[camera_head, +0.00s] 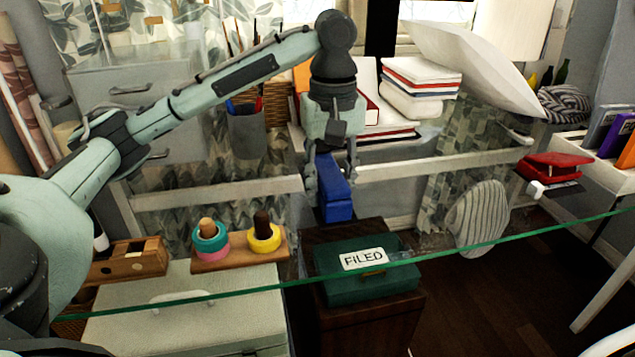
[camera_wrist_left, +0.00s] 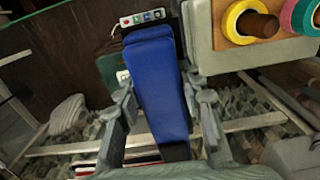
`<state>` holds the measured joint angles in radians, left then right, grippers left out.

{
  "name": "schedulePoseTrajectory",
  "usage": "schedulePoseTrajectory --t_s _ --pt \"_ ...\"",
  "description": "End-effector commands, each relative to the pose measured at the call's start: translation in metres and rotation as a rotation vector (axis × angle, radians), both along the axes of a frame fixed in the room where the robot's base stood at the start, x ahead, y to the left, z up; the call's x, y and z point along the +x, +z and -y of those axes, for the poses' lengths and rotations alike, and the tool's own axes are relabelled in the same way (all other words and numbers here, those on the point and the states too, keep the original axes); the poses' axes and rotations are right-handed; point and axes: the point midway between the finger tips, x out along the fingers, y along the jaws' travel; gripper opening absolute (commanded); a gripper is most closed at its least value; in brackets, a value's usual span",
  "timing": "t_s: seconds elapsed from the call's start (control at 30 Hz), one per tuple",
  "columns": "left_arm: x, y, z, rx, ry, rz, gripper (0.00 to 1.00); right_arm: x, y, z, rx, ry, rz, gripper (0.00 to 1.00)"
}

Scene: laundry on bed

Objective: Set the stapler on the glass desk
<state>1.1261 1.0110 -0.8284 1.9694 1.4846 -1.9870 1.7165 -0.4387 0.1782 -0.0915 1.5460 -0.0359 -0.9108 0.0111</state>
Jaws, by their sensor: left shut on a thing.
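The stapler (camera_head: 334,190) is long and blue with a dark base. My left gripper (camera_head: 331,175) is shut on it, with a finger on each side. In the left wrist view the stapler (camera_wrist_left: 157,85) lies lengthwise between the fingers (camera_wrist_left: 165,115). The glass desk is clear, with a green front edge (camera_head: 520,238), and the floor and furniture show through it. The stapler is over the glass, behind the green FILED box; I cannot tell whether it touches the surface. My right gripper is out of view.
The green FILED box (camera_head: 345,285) is just in front of the stapler. A wooden board with tape rolls (camera_head: 235,258) is to the left. A red device (camera_head: 555,165) is at right; glass between looks clear.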

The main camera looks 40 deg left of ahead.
Motion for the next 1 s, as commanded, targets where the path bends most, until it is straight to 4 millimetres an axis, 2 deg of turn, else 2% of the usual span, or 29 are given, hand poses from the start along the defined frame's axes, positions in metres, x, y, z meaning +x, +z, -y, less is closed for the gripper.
schedulePoseTrajectory --t_s 0.07,0.4,0.77,0.8,0.93,1.0 --pt "0.001 -0.001 0.000 0.000 0.001 0.004 0.00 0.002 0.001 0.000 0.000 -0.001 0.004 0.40" --pt "0.001 -0.036 0.000 -0.001 0.001 0.004 0.00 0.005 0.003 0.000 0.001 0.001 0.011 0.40" --pt "0.001 -0.039 0.000 -0.002 0.001 0.005 0.00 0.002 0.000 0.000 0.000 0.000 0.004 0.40" --pt "0.000 -0.042 0.000 -0.001 0.000 -0.001 0.41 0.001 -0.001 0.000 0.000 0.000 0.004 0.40" --pt "0.000 -0.042 0.000 -0.001 0.000 -0.001 0.57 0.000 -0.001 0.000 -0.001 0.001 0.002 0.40" --pt "0.000 -0.042 0.000 -0.001 0.000 -0.001 0.58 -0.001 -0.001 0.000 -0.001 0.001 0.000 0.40"
